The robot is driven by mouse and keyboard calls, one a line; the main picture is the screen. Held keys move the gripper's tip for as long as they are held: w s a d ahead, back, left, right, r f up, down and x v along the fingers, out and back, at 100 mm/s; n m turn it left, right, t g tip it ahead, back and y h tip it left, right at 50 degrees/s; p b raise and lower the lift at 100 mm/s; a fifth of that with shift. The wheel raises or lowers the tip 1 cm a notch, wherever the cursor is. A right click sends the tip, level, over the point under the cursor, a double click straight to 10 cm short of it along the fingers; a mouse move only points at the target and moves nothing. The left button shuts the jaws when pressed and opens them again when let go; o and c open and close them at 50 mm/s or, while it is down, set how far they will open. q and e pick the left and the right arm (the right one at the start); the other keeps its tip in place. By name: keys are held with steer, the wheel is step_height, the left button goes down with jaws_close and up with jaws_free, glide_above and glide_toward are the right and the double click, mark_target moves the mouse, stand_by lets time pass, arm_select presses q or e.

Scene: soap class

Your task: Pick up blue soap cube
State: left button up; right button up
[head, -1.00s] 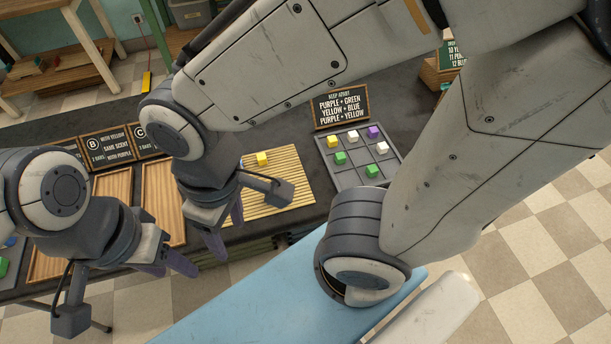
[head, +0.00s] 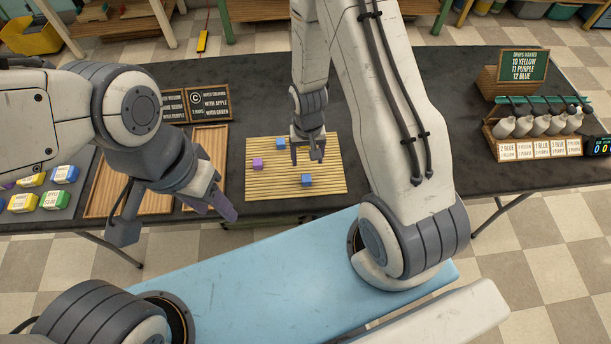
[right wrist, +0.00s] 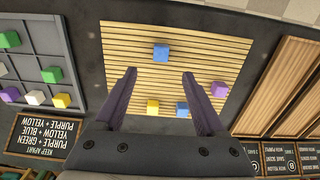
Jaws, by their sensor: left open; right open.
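A blue soap cube (head: 306,180) lies on the near part of the slatted bamboo mat (head: 330,185). The same cube shows in the right wrist view (right wrist: 161,53), beyond my right fingertips. A second blue cube (head: 281,143) lies on the far part of the mat and also shows in the right wrist view (right wrist: 182,109), between the fingers and close to one of them. My right gripper (head: 307,156) is open and empty above the mat. My left gripper (head: 216,203) is left of the mat near the table's front edge, its jaw gap mostly hidden.
A purple cube (head: 257,164) lies on the mat's left; a yellow cube (right wrist: 153,107) lies beside the far blue one. Wooden trays (head: 205,150) stand left of the mat. A grey compartment tray (right wrist: 50,52) with several cubes is hidden by my right arm in the head view.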

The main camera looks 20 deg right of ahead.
glide_above(306, 177)
steer(key=f, duration=0.5)
steer(key=shift+s+d+p, duration=0.1)
steer(key=shift+s+p, duration=0.2)
step_height(306, 177, down, 4)
steer(key=shift+w+p, duration=0.15)
steer(key=shift+p, duration=0.75)
steer(key=shift+f, duration=0.7)
steer(key=shift+c, duration=0.3)
jaws_close()
steer(key=shift+w+r, duration=0.1)
steer(key=shift+r, duration=0.05)
